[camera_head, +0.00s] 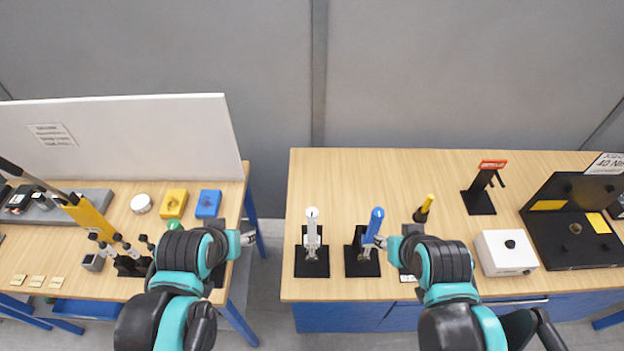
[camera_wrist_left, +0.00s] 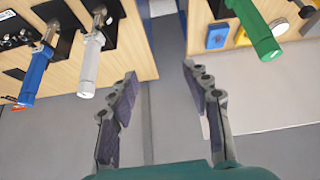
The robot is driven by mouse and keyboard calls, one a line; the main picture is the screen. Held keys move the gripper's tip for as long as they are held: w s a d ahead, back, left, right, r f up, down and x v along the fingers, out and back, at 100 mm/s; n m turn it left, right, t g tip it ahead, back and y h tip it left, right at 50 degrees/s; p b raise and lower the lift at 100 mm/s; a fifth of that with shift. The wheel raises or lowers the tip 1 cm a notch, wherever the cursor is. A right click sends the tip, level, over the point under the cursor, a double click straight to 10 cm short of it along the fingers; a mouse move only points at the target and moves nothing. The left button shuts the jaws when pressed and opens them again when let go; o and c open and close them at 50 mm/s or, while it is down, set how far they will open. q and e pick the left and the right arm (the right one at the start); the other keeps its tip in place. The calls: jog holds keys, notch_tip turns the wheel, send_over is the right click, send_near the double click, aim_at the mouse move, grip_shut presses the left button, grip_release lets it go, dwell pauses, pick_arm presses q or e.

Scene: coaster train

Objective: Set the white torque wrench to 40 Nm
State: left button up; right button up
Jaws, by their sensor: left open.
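The white torque wrench (camera_head: 312,233) stands handle up on a black stand (camera_head: 312,268) near the left end of the right bench. It also shows in the left wrist view (camera_wrist_left: 91,65), upper left. Its setting is too small to read. My left gripper (camera_head: 256,240) is open and empty, over the gap between the benches, left of the white wrench and apart from it; its spread fingers show in the left wrist view (camera_wrist_left: 160,92). My right gripper (camera_head: 380,242) is close beside the blue wrench (camera_head: 375,222); I cannot tell whether it touches it or is shut.
A green-handled wrench (camera_wrist_left: 258,33) is on the left bench, mostly hidden by my arm in the head view. Yellow (camera_head: 173,203) and blue (camera_head: 208,204) blocks lie there too. A white box (camera_head: 505,254) and red-topped stand (camera_head: 480,198) are on the right bench. Its back middle is clear.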

pick_arm(q)
notch_tip(320, 180, up, 9)
jog(key=w+d+n+g+p, duration=0.1)
jog(key=w+d+n+p, duration=0.15)
jog(key=p, duration=0.35)
jog(key=n+g, duration=0.6)
send_over(312, 212)
notch_tip(312, 212, down, 6)
jog(key=shift+w+r, duration=0.1)
jog(key=shift+w, duration=0.05)
jog(key=shift+d+f, duration=0.1)
jog(key=shift+f, duration=0.3)
notch_tip(312, 212, down, 6)
jog(key=shift+f, duration=0.45)
pick_arm(e)
notch_tip(312, 212, up, 8)
jog(key=shift+s, duration=0.15)
pick_arm(q)
grip_shut()
